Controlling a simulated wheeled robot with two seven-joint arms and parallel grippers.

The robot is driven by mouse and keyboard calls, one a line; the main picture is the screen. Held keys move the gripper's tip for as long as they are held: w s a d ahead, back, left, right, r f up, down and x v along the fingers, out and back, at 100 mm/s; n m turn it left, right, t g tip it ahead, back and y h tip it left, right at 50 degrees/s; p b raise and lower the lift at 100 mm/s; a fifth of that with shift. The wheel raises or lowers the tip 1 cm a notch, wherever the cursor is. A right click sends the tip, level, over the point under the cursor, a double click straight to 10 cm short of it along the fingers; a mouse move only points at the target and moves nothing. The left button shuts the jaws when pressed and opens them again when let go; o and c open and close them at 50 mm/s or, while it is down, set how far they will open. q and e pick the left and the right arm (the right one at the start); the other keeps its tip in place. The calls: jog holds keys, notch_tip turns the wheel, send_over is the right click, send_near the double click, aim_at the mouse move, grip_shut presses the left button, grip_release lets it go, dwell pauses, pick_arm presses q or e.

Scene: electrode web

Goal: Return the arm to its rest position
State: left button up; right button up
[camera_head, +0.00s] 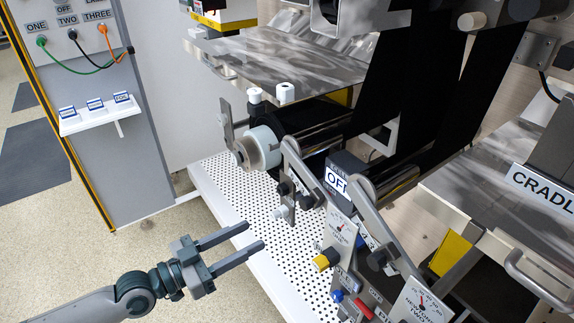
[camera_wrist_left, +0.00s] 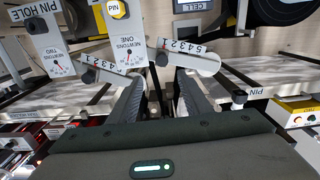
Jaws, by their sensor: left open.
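My left gripper (camera_head: 240,243) reaches in from the lower left in the head view. Its two grey fingers are apart, with nothing between them. It hangs in front of the white perforated shelf (camera_head: 221,182) of the web machine, left of the yellow knob (camera_head: 327,259). In the left wrist view the fingers of my left gripper (camera_wrist_left: 160,85) also stand apart and empty, pointing at the panel with the NEWTONS ONE dial (camera_wrist_left: 126,50). My right gripper is in neither view.
A grey panel (camera_head: 140,165) with plugged cables and a small label shelf (camera_head: 98,115) stands at the left. Rollers with dark web (camera_head: 390,80), levers and dial plates fill the right. A CRADLE-marked block (camera_head: 540,185) is at far right. Open floor (camera_head: 70,245) lies at lower left.

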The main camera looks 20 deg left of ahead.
pick_arm(q)
jog(key=s+a+f+n+g+y, duration=0.15)
jog(key=f+y, duration=0.25)
jog(key=f, duration=1.2)
jog(key=a+f+n+g+y, duration=0.1)
jog(key=a+f+n+y, duration=0.15)
jog(key=f, duration=1.35)
jog(key=s+d+f+g+y, duration=0.1)
jog(key=s+d+f+g, duration=0.2)
jog(key=s+f, duration=0.6)
jog(key=s+d+f+g+y, duration=0.2)
jog(key=s+d+f, duration=0.3)
jog(key=s+f, duration=0.4)
notch_tip(320, 180, down, 6)
jog(key=shift+s+d+f+n+g, duration=0.1)
jog(key=shift+s+d+n+g, duration=0.25)
jog(key=shift+g, duration=0.3)
